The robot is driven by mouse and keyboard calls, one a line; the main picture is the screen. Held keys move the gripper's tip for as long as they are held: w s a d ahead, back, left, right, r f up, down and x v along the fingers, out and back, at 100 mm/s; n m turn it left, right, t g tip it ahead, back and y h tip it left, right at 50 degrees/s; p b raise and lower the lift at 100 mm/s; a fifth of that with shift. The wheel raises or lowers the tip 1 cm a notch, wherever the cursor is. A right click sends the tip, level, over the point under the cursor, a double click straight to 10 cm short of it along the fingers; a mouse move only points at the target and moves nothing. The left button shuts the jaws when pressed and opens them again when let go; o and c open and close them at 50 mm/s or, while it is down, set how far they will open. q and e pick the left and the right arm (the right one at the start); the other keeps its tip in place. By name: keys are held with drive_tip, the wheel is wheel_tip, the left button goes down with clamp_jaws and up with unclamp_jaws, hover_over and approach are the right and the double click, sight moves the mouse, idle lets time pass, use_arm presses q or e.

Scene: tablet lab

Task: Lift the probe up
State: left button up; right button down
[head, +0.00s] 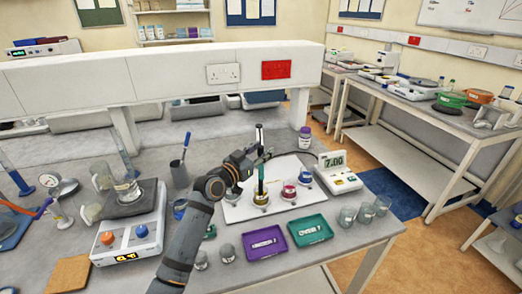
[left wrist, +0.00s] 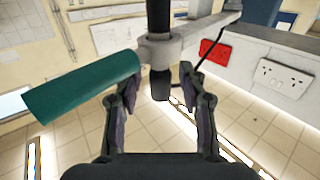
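The probe (head: 261,174) stands upright over the white mat, with its lower end at the yellow-based cup (head: 261,199). A dark cable runs from its top towards the pH meter (head: 339,171), which reads 7.00. My left gripper (head: 256,157) is at the upper part of the probe. In the left wrist view my left gripper (left wrist: 160,100) has its fingers apart. A black shaft in a grey holder (left wrist: 172,50) is beyond and between them, with no clear contact. A teal cylinder (left wrist: 85,85) is left of the fingers. My right gripper is not in view.
Pink (head: 288,193) and blue (head: 305,178) cups stand close by on the white mat (head: 234,211). Purple (head: 264,243) and green (head: 310,230) trays lie in front. Glass beakers (head: 365,212) stand at the right. A stirrer with a flask (head: 127,190) is at the left.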

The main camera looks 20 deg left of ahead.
use_arm(q)
drive_tip(key=c, duration=0.7)
clamp_jaws()
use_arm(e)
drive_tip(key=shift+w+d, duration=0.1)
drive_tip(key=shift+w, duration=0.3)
